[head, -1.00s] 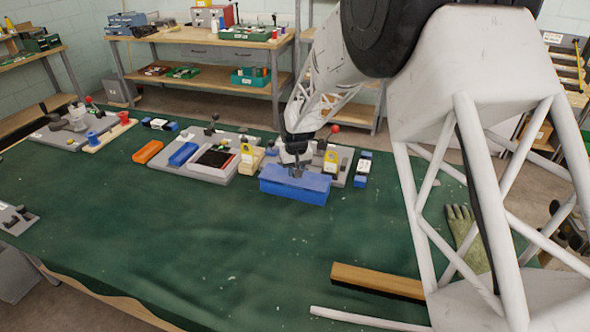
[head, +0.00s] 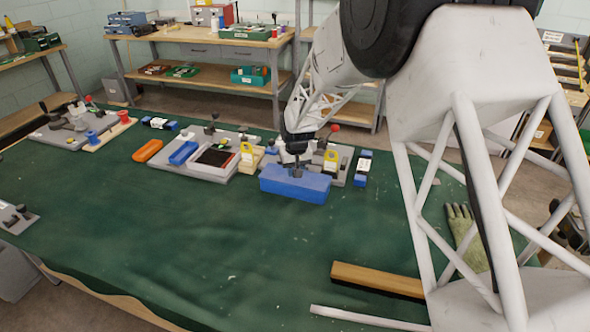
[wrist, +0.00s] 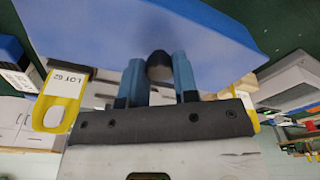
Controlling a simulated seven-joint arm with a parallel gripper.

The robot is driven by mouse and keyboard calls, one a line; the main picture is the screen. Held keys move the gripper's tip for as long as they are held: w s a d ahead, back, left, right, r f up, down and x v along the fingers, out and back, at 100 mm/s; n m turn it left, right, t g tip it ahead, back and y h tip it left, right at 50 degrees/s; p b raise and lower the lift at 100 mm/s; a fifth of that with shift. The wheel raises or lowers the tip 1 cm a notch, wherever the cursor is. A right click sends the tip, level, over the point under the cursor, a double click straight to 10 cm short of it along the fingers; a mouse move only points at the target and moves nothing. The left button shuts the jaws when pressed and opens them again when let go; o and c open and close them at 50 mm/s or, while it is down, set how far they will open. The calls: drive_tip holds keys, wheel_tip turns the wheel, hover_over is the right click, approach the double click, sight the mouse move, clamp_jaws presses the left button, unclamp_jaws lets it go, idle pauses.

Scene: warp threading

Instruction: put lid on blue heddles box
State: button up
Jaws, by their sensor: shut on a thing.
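The blue heddles box (head: 293,194) stands on the green cloth near the middle of the bench. The blue lid (head: 272,174) sits over it, looking roughly in line with the box; I cannot tell whether it is fully seated. My gripper (head: 297,172) is above the lid, pointing down. In the wrist view my gripper (wrist: 158,74) has its two blue fingers closed around a dark round knob on the lid (wrist: 90,35). The lid fills the upper part of that view and hides the inside of the box.
A wooden bar (head: 375,280) and a glove (head: 461,232) lie nearer right.

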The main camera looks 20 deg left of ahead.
idle(0.3)
drive_tip(key=o, duration=1.5)
drive_tip(key=shift+o, duration=0.2)
drive_tip(key=shift+r, duration=0.15)
drive_tip(key=shift+r, duration=3.4)
drive_tip(key=shift+c, duration=0.3)
clamp_jaws()
